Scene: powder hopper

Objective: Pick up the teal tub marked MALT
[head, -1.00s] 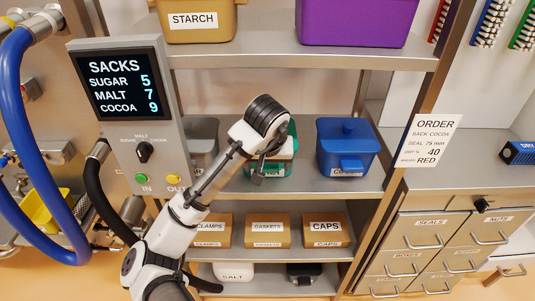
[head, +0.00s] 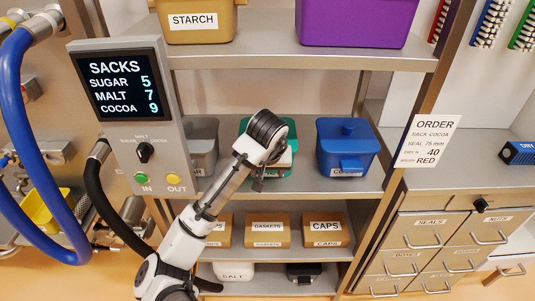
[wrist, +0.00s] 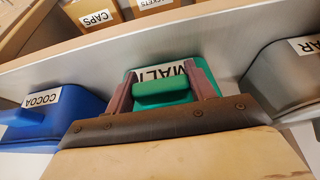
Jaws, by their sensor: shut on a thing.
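The teal tub marked MALT (head: 279,172) stands on the middle shelf between a grey tub and a blue tub. In the head view my arm hides much of it. In the wrist view its green body and MALT label (wrist: 178,70) show beyond my fingers. My gripper (wrist: 160,80) is shut on the tub's green handle (wrist: 163,93), with one finger at each end of it. In the head view my gripper (head: 258,184) is at the tub's front and mostly hidden by my wrist. I cannot tell any gap between the tub and the shelf.
The blue COCOA tub (wrist: 48,115) and grey tub (wrist: 282,75) stand close on either side. A shelf with a STARCH tub (head: 200,30) and purple tub (head: 355,20) is above. Boxes including CAPS (head: 326,228) sit below. The control panel (head: 125,115) is left.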

